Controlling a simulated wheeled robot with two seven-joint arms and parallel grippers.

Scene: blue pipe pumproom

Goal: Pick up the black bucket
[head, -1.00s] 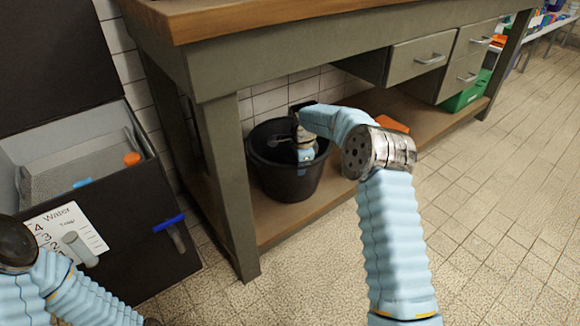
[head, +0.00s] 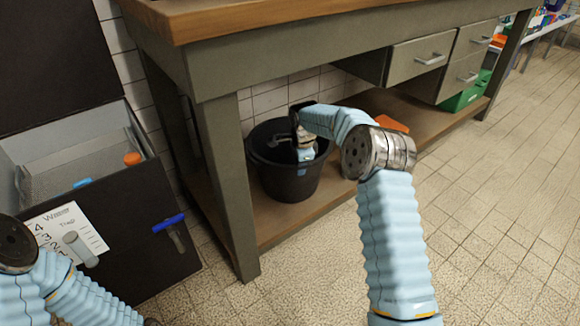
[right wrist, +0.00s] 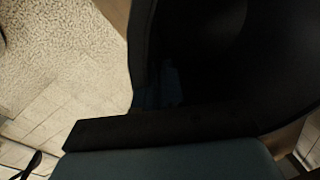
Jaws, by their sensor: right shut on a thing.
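The black bucket (head: 289,184) stands upright on the low wooden shelf under the workbench in the head view. My right arm reaches over it. My right gripper (head: 281,141) is at the bucket's upper part, inside the rim outline, and is shut on the bucket. The exact grip spot is partly hidden by the wrist. In the right wrist view the dark bucket (right wrist: 235,60) fills most of the picture, close up and poorly lit. My left arm shows at the lower left of the head view, but its gripper is out of sight.
The workbench top (head: 235,15) overhangs the bucket, and a bench leg (head: 228,185) stands just left of it. An orange thing (head: 393,124) lies on the shelf to the right, with a green crate (head: 464,95) farther off. A dark open case (head: 140,235) stands left. Tiled floor at right is clear.

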